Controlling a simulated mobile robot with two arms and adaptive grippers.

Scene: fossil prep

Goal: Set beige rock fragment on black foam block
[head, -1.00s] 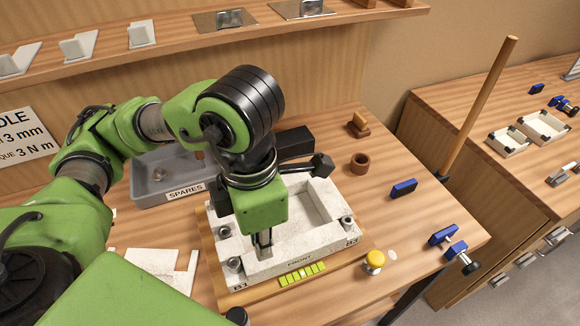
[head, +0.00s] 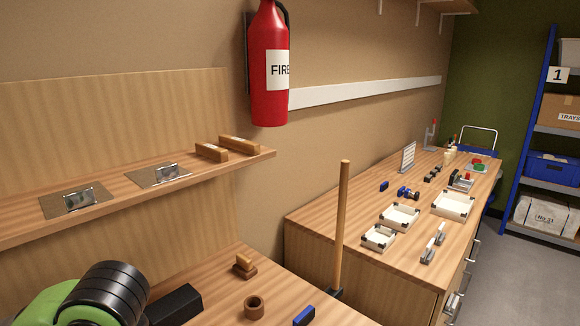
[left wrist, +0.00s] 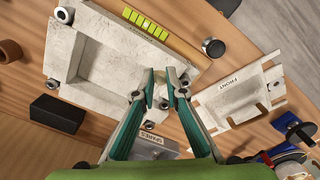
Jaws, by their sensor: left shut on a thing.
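In the left wrist view my left gripper (left wrist: 160,76) is shut on a small beige rock fragment (left wrist: 160,75), mostly hidden between the fingertips. It is over the corner of the white tray-like fixture (left wrist: 108,50); I cannot tell its height above it. The black foam block (left wrist: 57,114) lies on the wooden bench, left of the gripper in that view. In the head view the block (head: 174,304) shows at the lower left, beside my black and green arm joint. The left gripper itself is outside the head view. My right gripper is in neither view.
A brown ring (head: 253,307), a small wooden piece (head: 244,266) and a blue item (head: 304,316) lie on the bench. A wooden pole (head: 341,225) stands at its right. A white slotted plate (left wrist: 238,93) and grey spares bin (left wrist: 150,150) lie near the gripper.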

